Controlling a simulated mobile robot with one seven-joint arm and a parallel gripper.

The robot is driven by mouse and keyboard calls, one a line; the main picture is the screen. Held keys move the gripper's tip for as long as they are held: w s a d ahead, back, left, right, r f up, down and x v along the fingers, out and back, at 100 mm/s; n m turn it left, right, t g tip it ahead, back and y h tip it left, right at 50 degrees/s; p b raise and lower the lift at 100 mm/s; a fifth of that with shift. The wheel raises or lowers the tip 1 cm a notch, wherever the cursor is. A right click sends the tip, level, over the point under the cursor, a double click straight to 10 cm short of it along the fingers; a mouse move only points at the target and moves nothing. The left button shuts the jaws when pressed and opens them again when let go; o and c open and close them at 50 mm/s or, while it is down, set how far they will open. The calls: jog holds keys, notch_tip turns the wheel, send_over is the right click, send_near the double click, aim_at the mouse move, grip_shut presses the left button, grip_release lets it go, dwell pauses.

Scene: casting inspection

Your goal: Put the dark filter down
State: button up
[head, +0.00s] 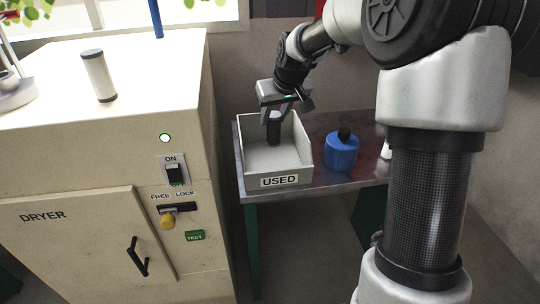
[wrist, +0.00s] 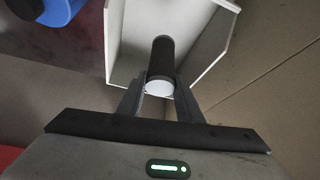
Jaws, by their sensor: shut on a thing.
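The dark filter (head: 274,132) is a dark cylinder with a pale end cap, held upright between the fingers of my gripper (head: 272,113). In the head view it hangs inside the white open box labelled USED (head: 280,181). The wrist view shows the dark filter (wrist: 161,58) between the two fingers of my gripper (wrist: 160,92), with the white walls of the box (wrist: 116,40) around it. I cannot tell whether the filter's lower end touches the box floor.
The box stands on a metal table (head: 325,178). A blue container with a dark top (head: 342,153) stands right of the box. A white filter (head: 98,76) stands on the dryer (head: 70,110) at the left. The dryer's green lamp (head: 165,138) is lit.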

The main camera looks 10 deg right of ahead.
aim_at(274, 140)
notch_tip(274, 140, down, 9)
jog(key=shift+s+r+b, duration=0.1)
jog(key=shift+b, duration=0.8)
jog(key=o, duration=1)
jog(key=shift+o, duration=0.2)
jog(key=shift+s+d+r, duration=0.1)
jog(key=shift+r, duration=0.2)
jog(key=p+v, duration=0.2)
jog(key=v, duration=0.9)
jog(key=shift+s, duration=0.2)
jog(key=shift+r, duration=0.1)
